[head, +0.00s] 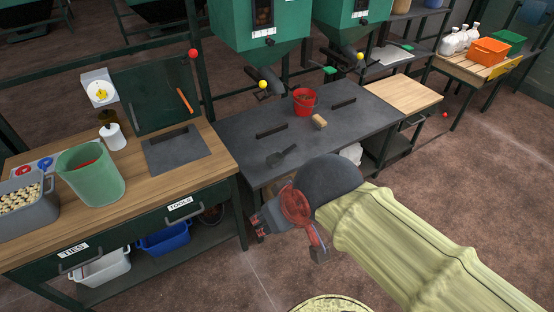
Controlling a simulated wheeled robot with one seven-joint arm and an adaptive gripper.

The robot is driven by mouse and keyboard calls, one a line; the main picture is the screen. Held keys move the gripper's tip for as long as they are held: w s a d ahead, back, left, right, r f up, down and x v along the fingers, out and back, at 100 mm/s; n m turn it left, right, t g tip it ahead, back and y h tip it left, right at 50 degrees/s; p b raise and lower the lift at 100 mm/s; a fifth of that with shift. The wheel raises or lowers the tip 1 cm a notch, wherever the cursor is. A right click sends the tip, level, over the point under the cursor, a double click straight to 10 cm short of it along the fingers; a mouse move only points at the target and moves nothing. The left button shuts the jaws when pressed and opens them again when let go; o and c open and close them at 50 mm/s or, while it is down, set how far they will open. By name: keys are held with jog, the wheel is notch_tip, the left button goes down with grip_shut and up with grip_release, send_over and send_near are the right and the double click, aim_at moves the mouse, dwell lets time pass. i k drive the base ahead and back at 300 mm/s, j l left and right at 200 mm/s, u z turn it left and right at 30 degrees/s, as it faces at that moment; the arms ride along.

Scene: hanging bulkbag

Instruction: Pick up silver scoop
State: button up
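A small dark grey scoop-shaped tool (281,155) lies on the dark worktop (235,138), near its front edge. It looks dark grey rather than bright silver, and I see no other scoop. My gripper (290,238) is in front of the worktop, below and slightly right of the tool in the picture, apart from it. Its two fingers look spread, with nothing seen between them. My arm's pale sleeve comes in from the lower right.
A red bucket (304,101) and a tan block (320,121) stand behind the tool, under green hoppers (262,45). At left, a wooden bench (140,185) holds a green bucket (90,173) and a grey bin (27,213). The worktop around the tool is clear.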

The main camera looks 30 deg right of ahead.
aim_at(275, 158)
jog(key=u, duration=1.25)
jog(key=z, duration=2)
jog(key=i+l+u, duration=0.15)
jog(key=i+l, duration=0.2)
jog(key=i+l+u, duration=0.35)
jog(key=i+l, duration=0.25)
jog(key=l, duration=0.2)
jog(key=i+l+u, duration=0.15)
jog(key=l, duration=0.3)
jog(key=i, duration=0.1)
